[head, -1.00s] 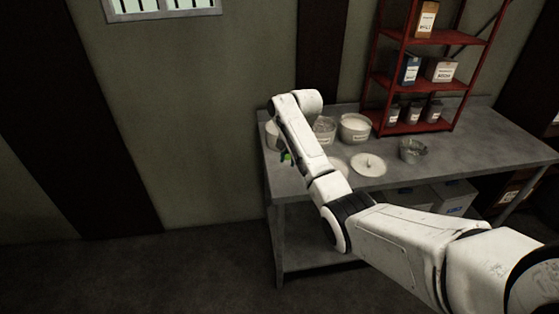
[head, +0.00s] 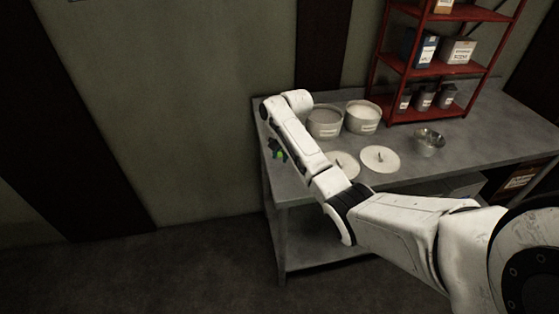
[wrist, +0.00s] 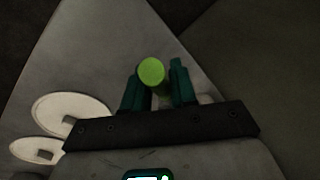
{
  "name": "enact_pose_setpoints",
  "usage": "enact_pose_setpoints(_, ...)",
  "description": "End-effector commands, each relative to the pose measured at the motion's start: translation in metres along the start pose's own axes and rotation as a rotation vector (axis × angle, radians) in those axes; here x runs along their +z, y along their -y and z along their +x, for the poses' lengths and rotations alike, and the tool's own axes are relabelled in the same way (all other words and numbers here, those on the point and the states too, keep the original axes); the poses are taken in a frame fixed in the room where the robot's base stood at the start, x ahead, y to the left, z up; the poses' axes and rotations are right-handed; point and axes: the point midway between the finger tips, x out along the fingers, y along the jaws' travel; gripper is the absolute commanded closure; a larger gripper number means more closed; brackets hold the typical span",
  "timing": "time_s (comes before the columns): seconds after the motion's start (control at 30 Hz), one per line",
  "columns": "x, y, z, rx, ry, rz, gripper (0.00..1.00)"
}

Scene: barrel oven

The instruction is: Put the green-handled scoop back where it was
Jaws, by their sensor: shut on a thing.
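The green-handled scoop shows in the wrist view as the round green end of its handle (wrist: 151,72), between the two teal fingers of my gripper (wrist: 157,85). My gripper is shut on the handle. The scoop's bowl is hidden. In the head view, only a small green bit of the scoop (head: 280,155) shows beside my dark gripper (head: 276,149), over the left end of the grey bench (head: 290,187). Two open white tubs, a left one (head: 325,121) and a right one (head: 362,117), stand at the back, right of my forearm. The left tub's contents look greyer.
Two white lids, one (head: 343,164) partly behind my arm and one (head: 380,159) clear of it, lie flat before the tubs. A metal bowl (head: 429,142) stands farther right. A red shelf rack (head: 408,67) rises behind. The bench's left edge is close to my gripper.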

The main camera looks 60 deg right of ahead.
Motion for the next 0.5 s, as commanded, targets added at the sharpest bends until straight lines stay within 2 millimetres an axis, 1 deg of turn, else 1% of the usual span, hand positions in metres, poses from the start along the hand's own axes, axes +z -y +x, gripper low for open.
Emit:
enact_pose_setpoints(0.03,0.0,-0.003,0.01,0.0,0.0,0.0,1.0)
enact_pose_setpoints(0.23,0.001,-0.011,0.03,0.0,-0.002,0.004,1.0)
enact_pose_setpoints(0.33,0.001,-0.012,0.033,0.0,-0.002,0.007,1.0)
enact_pose_setpoints(0.5,0.001,-0.012,0.031,0.0,-0.002,0.006,1.0)
